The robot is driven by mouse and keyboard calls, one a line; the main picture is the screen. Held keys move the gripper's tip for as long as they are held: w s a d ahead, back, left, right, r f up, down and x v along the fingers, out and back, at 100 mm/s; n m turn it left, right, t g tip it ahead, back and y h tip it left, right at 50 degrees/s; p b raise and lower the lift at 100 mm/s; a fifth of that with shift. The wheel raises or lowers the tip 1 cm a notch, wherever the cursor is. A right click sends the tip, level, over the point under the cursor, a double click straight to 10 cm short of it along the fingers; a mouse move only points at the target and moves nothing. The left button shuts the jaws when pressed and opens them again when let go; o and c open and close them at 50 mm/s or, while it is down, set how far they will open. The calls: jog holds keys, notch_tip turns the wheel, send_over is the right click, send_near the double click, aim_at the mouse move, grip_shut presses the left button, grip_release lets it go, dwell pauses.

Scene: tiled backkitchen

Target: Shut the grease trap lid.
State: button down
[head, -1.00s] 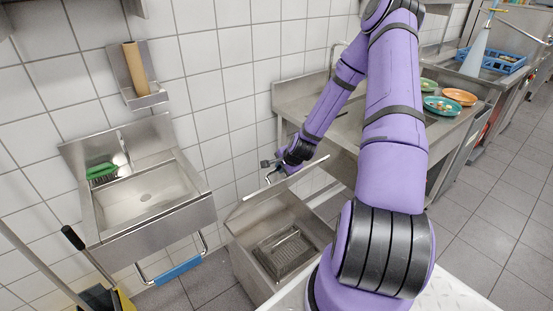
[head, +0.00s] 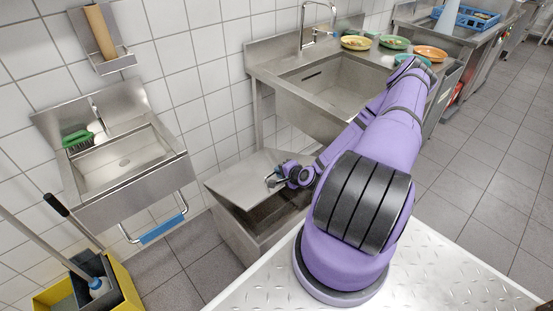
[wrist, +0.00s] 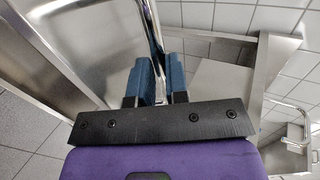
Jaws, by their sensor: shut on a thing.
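The grease trap (head: 236,232) is an open steel box on the floor beneath the sinks. Its lid (head: 250,178) is a flat steel panel, tilted partway over the box, with a dark gap below its front edge. My gripper (head: 272,180) is at the lid's right edge in the head view. In the wrist view, my gripper (wrist: 159,84) has its two blue fingers closed around a thin steel bar handle (wrist: 154,30). The lid panel fills much of the wrist view's left half. The basket inside the trap is mostly hidden by the lid.
A hand sink (head: 125,165) with a blue-gripped bar (head: 162,229) is on the wall at left. A yellow mop bucket (head: 122,285) stands at lower left. A large sink counter (head: 262,72) is behind my arm. Floor tiles left of the trap are clear.

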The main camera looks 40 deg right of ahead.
jog(key=s+f, duration=0.3)
jog(key=f, duration=0.6)
jog(key=s+f, duration=0.4)
jog(key=f, duration=0.6)
jog(key=shift+a+f, duration=0.2)
jog(key=c, duration=1.1)
grip_release()
jog(key=shift+s, duration=0.1)
